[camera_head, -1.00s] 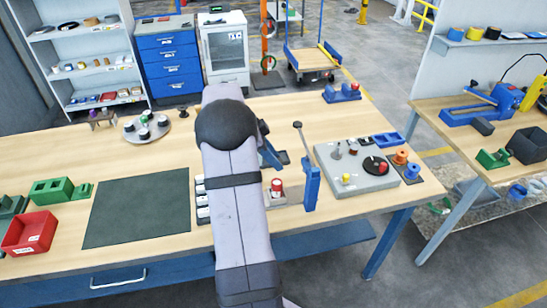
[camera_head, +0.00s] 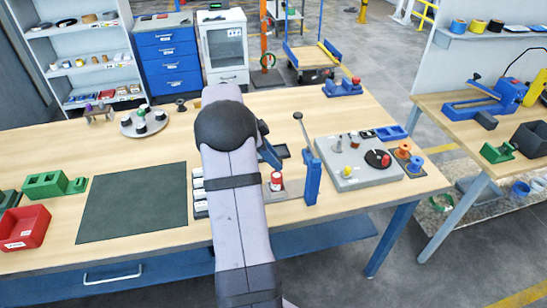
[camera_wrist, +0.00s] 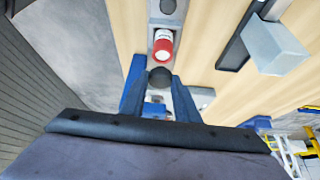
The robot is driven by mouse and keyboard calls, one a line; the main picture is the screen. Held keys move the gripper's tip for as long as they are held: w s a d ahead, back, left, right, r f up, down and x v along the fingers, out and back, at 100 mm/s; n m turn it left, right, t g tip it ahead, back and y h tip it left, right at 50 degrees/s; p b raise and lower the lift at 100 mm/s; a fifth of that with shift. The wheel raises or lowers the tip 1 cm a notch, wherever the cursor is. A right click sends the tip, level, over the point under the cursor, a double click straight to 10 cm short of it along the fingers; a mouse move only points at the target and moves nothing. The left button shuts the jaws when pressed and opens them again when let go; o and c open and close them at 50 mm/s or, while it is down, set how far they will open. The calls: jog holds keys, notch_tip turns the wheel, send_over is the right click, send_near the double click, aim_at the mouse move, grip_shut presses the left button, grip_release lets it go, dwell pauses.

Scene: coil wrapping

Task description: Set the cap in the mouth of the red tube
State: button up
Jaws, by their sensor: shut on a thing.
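The red tube (camera_head: 276,181), a short red cylinder with a white band, stands upright on a grey base just right of my arm. It also shows in the wrist view (camera_wrist: 163,44), just beyond my fingertips. My gripper (camera_wrist: 159,82) has its two blue fingers shut on a dark round cap (camera_wrist: 160,75). The cap is close to the tube in the picture; I cannot tell the gap or height between them. In the head view my arm hides most of the gripper, and the cap does not show there.
A blue lever press (camera_head: 311,180) stands just right of the tube. A grey plate (camera_head: 360,178) with spools and knobs lies further right. A dark mat (camera_head: 134,203) lies left of my arm, with white-topped blocks between them. A grey block (camera_wrist: 275,47) shows right in the wrist view.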

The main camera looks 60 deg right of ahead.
jog(key=shift+f+b, duration=0.7)
jog(key=shift+f, duration=0.3)
jog(key=shift+b, duration=0.7)
dwell(1.5)
jog(key=shift+f+b, duration=0.9)
jog(key=o, duration=1.1)
jog(key=shift+r, duration=0.1)
jog(key=b+v, duration=0.1)
jog(key=v, duration=0.6)
jog(key=shift+b, duration=0.4)
jog(key=shift+w+a, duration=0.1)
jog(key=shift+a, duration=0.05)
